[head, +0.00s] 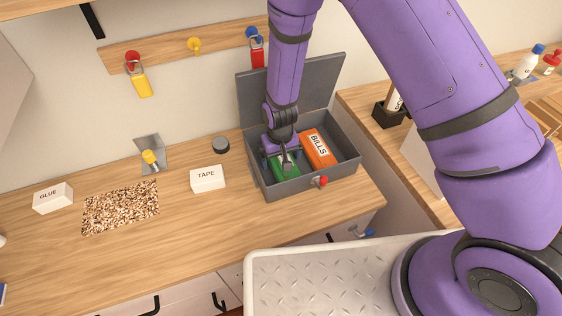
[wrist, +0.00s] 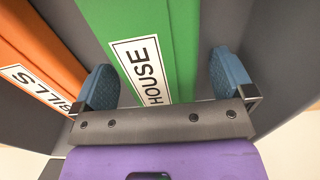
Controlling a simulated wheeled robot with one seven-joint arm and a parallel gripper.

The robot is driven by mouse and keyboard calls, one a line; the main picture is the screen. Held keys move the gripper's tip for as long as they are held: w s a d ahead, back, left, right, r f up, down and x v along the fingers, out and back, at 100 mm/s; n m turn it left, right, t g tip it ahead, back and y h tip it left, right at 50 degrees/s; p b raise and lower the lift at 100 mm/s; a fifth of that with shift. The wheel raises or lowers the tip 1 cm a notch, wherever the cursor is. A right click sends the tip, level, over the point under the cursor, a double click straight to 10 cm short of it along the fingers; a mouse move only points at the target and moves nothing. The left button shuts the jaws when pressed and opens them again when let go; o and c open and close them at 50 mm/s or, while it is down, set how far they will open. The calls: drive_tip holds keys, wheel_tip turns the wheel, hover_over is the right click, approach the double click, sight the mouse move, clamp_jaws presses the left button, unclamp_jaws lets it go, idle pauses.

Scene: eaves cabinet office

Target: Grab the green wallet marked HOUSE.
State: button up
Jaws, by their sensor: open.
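The green wallet (head: 286,168) lies in the left part of an open grey box (head: 284,186) on the wooden counter. In the wrist view the green wallet (wrist: 150,50) carries a white label reading HOUSE. My gripper (head: 280,160) is inside the box, over the green wallet and hiding part of it. In the wrist view my gripper's two blue fingers (wrist: 165,84) are apart, one on each side of the wallet. I cannot tell whether they touch it.
An orange wallet marked BILLS (head: 318,148) lies just right of the green one, close to one finger. The raised box lid (head: 322,84) stands behind. The front counter is clear.

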drive_tip(key=shift+f, duration=0.1)
drive_tip(key=c, duration=1)
drive_tip(key=shift+o, duration=0.2)
